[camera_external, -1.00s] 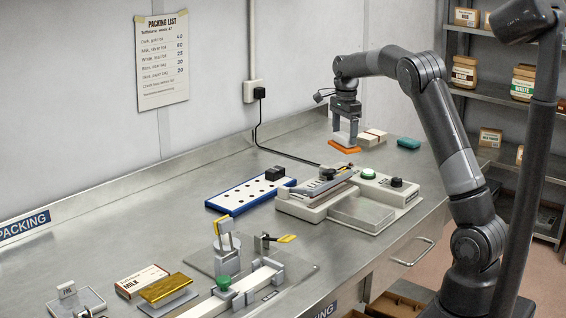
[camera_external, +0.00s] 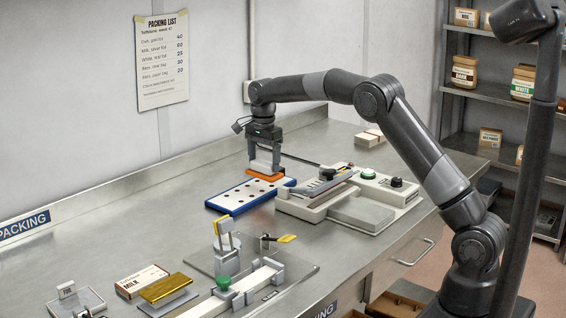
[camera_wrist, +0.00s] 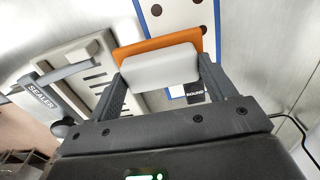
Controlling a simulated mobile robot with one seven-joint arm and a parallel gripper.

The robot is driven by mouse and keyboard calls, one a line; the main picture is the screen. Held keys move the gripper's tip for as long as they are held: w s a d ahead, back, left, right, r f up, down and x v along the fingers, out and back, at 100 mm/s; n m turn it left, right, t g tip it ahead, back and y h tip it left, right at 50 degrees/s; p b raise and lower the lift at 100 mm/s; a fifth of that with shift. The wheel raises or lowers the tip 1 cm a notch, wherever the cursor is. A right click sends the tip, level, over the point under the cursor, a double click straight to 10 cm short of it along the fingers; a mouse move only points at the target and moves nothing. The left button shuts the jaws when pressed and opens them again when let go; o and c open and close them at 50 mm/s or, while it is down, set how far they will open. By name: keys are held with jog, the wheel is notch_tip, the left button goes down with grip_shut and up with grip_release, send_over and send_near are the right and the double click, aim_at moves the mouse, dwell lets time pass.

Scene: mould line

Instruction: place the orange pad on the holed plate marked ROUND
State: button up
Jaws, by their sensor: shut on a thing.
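The orange pad (camera_external: 265,176) is held by its pale grip block between the fingers of my gripper (camera_external: 265,165). The wrist view shows the orange edge (camera_wrist: 158,46) behind the white block, with a finger on each side. The holed plate (camera_external: 226,208) is white with a blue rim and rows of dark holes, lying on the steel bench. The pad is over its far right end; I cannot tell whether they touch. In the wrist view the plate (camera_wrist: 165,20) passes behind the pad, and a black label reading ROUND (camera_wrist: 195,93) shows beside it.
The sealer (camera_external: 350,195) stands close to the right of the plate. A black cable runs along the back. Bench left of the plate is clear.

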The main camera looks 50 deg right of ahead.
aim_at(259, 172)
jog(key=shift+w+a+f, duration=0.45)
jog(key=shift+a, duration=0.2)
jog(key=shift+f, duration=2)
jog(key=shift+f, duration=0.1)
jog(key=o, duration=1)
